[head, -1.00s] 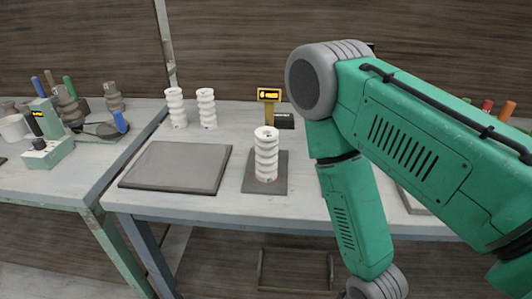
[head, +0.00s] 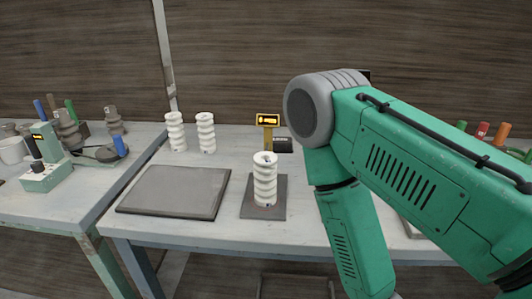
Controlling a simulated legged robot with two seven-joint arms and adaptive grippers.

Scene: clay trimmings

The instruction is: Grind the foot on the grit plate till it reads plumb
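A white ribbed insulator (head: 265,181) stands upright, as far as I can tell, on a small dark plate (head: 250,208) near the middle of the bench. Behind it is a yellow post with a lit display (head: 268,120); its reading is too small to make out. A wide flat grey plate (head: 173,191), likely the grit plate, lies to the left and is bare. My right arm crosses the right side of the view, with its gripper out of the frame below. My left gripper is not in view.
Two more white ribbed insulators (head: 175,131) (head: 206,133) stand at the back left of the bench. A side table at left holds a green device (head: 46,168) and grey parts. My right arm hides much of the bench's right side.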

